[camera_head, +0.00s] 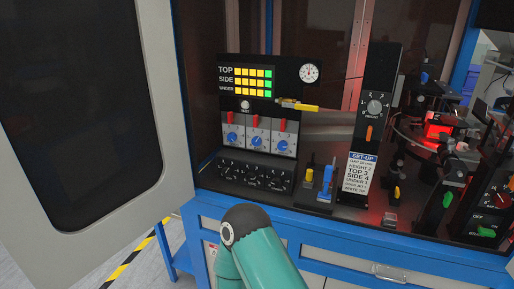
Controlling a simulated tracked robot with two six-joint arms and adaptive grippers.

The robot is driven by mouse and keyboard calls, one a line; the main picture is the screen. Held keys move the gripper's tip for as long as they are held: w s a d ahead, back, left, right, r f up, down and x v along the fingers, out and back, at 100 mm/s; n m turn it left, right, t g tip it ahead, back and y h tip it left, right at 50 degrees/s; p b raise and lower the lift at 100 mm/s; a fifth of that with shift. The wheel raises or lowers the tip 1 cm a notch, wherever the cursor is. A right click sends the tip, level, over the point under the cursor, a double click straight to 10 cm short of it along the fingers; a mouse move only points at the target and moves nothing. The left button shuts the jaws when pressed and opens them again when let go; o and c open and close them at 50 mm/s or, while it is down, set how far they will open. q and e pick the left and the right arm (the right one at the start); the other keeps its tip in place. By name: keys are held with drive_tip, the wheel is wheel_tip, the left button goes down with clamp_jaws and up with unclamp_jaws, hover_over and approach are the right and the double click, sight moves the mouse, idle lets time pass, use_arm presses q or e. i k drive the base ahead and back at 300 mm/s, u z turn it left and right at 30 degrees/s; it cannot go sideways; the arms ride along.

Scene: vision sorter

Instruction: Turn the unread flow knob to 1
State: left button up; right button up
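The control stand holds a low black panel (205,176) with a row of dark rotary knobs and small white scales. Their labels and pointer settings are too small to read, so I cannot tell which is the unread flow knob. Above it are three blue knobs (257,138) on pale plates, each with a red tab above. A grey knob (375,106) with a numbered scale sits on the tall black post to the right. A teal link of my arm reaches in at the bottom centre, below the panel. Neither gripper is in view.
A display (253,82) with yellow and green squares reads TOP, SIDE, UNDER. A round gauge (309,72) stands beside it. A white SET-UP card (359,174) is on the post. A large open grey door (165,100) stands left. A blue-handled lever (327,180) stands right of the panel.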

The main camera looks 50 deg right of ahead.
sight(282, 146)
drive_tip(key=z, duration=0.1)
drive_tip(key=k, duration=1.05)
drive_tip(key=z, duration=0.6)
drive_tip(key=i, duration=0.75)
drive_tip(key=z, duration=0.05)
